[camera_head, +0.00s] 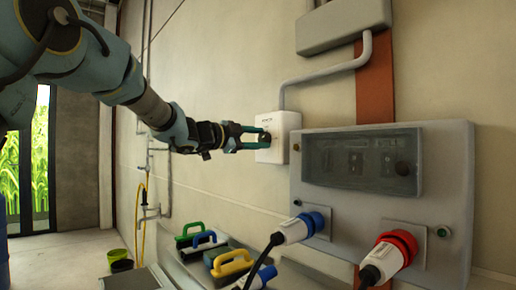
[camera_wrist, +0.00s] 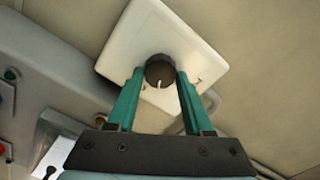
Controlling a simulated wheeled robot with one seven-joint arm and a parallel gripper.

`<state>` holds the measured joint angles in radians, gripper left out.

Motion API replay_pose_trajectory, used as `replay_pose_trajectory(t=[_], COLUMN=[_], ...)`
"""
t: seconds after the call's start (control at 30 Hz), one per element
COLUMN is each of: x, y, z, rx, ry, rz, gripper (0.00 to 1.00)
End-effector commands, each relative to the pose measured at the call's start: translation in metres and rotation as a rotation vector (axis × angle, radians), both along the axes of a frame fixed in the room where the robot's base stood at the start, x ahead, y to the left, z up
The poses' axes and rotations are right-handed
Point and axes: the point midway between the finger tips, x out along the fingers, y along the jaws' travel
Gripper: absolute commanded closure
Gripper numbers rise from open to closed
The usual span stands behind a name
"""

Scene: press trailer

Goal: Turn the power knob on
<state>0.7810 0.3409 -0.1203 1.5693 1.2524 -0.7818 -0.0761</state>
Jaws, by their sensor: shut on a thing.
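The power knob (camera_wrist: 159,71) is a round dark knob with a white pointer line, on a white square wall box (camera_wrist: 128,42). In the wrist view the line points down toward my gripper's base. My gripper (camera_wrist: 160,80) has its green fingers on both sides of the knob and is shut on it. In the head view my gripper (camera_head: 262,137) reaches the front of the white box (camera_head: 285,126). The knob is mostly hidden between the fingers there. Small dark lettering shows on the box, too small to read.
A grey electrical panel (camera_head: 456,150) with a clear cover and blue (camera_head: 312,222) and red (camera_head: 402,243) plugs stands right of and below the box. A grey conduit (camera_head: 325,71) rises from the box. Colored-handled tools (camera_head: 230,265) lie below. The wall left of the box is clear.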

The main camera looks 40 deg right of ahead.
Motion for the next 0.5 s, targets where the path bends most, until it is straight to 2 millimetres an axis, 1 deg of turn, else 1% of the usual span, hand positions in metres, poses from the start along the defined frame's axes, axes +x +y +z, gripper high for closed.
replay_pose_trajectory(t=[0.03, 0.3, 0.5], x=[-0.0005, -0.0008, -0.0009], y=[-0.0001, 0.0001, 0.0001], z=[-0.0048, -0.0049, -0.0048], rx=[-0.004, -0.017, -0.025], ry=[-0.046, -0.288, -0.426], rz=[0.000, 0.000, -0.001], gripper=[1.00, 1.00, 1.00])
